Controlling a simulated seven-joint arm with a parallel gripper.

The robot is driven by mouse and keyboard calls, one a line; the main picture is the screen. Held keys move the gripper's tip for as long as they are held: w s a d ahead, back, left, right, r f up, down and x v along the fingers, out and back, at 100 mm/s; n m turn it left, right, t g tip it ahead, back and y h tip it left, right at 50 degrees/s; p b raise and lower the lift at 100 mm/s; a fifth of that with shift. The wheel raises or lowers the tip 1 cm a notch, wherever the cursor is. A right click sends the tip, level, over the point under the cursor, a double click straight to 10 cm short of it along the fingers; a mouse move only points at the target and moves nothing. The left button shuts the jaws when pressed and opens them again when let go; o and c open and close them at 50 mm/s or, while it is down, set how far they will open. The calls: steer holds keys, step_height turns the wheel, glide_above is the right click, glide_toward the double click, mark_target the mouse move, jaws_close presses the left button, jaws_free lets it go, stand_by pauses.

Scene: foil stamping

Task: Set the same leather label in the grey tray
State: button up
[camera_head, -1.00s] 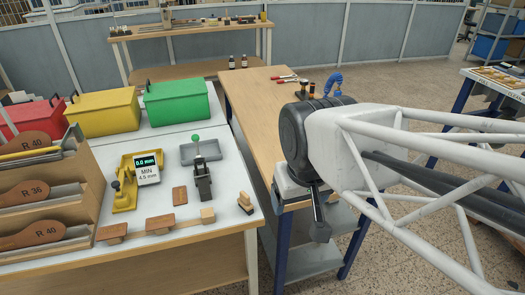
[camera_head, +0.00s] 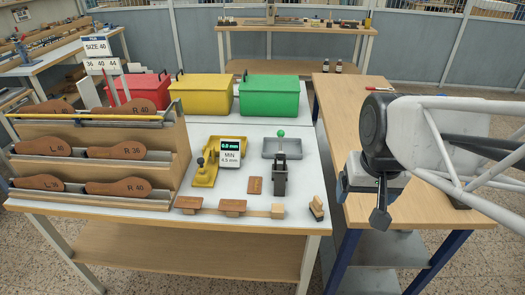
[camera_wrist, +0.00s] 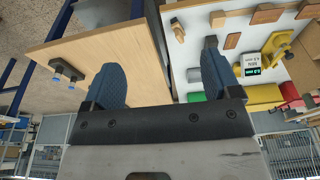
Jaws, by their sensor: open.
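The brown leather label (camera_head: 255,185) lies flat on the white bench top, in front of the measuring gauge and left of the black press. It also seems to show in the wrist view (camera_wrist: 233,40). The grey tray (camera_head: 269,148) sits behind the press (camera_head: 280,178), which partly covers it; I see nothing in its visible part. My gripper (camera_head: 381,222) hangs at the right, by the wooden table's near end and well apart from label and tray. In the wrist view my gripper (camera_wrist: 162,54) is open, with nothing between its fingers.
The yellow gauge (camera_head: 204,170) with its display stands left of the press. Brown pieces on a wooden strip (camera_head: 205,211) and a small stamp (camera_head: 317,208) lie along the front edge. A sole rack (camera_head: 160,141) stands left. Red, yellow and green bins (camera_head: 268,98) stand behind.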

steer(key=w+a+f, duration=0.2)
steer(key=w+a, duration=0.3)
steer(key=w, duration=0.7)
steer(key=g, duration=0.2)
glide_above(255, 181)
step_height(255, 181, down, 20)
steer(key=shift+s+f, duration=0.1)
steer(key=shift+f, duration=1.25)
steer(key=shift+d+f, duration=0.1)
steer(key=shift+f, duration=2.5)
